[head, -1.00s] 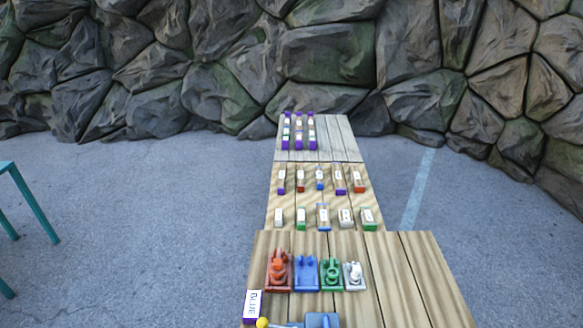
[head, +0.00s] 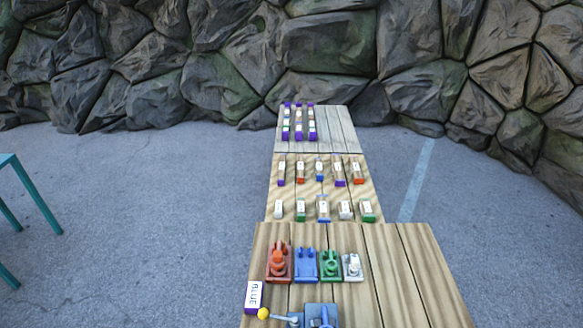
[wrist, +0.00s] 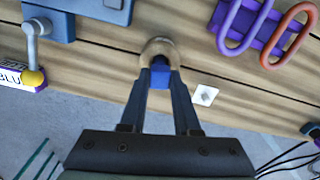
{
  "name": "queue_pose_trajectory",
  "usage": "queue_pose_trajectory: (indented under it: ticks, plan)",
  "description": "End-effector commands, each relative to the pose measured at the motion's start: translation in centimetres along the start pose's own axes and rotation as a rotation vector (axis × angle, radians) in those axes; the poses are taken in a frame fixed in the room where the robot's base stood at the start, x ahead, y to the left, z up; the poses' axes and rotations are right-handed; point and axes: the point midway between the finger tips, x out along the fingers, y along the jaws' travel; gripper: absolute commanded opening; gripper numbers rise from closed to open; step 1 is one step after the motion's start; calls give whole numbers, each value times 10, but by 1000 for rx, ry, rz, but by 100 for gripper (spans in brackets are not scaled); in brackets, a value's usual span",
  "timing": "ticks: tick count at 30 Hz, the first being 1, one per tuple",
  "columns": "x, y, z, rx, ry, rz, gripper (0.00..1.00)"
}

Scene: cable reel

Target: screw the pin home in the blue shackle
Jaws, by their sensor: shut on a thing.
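My gripper (wrist: 160,64) shows only in the wrist view. Its fingers are closed on a small blue piece (wrist: 160,76) at their tips. A rounded tan part shows around the tips, over the planks. I cannot tell whether the blue piece is the pin's head. A blue fixture (wrist: 85,10) lies at the upper left of the wrist view, apart from the fingers. Its grey lever ends in a yellow knob (wrist: 33,78). In the head view the fixture (head: 314,314) is cut by the lower edge, with a brighter blue part on it, perhaps the shackle (head: 324,317).
A BLUE label block (head: 253,296) stands left of the fixture. Red (head: 278,264), blue (head: 306,266), green (head: 331,266) and white (head: 352,267) holders form a row behind. Purple (wrist: 238,25) and orange (wrist: 292,35) links and a white square piece (wrist: 204,95) lie right of my gripper. The planks' right side is clear.

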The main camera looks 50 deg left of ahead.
Motion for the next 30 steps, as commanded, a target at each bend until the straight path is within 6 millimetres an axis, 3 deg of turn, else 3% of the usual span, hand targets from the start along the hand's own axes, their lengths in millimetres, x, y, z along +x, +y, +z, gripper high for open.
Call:
queue_pose_trajectory:
  ticks: [21, 30]
  plan:
    - [-45, 0, 0, 1, -1, 1, 0]
    - [-46, 0, 0, 1, 0, 1, 0]
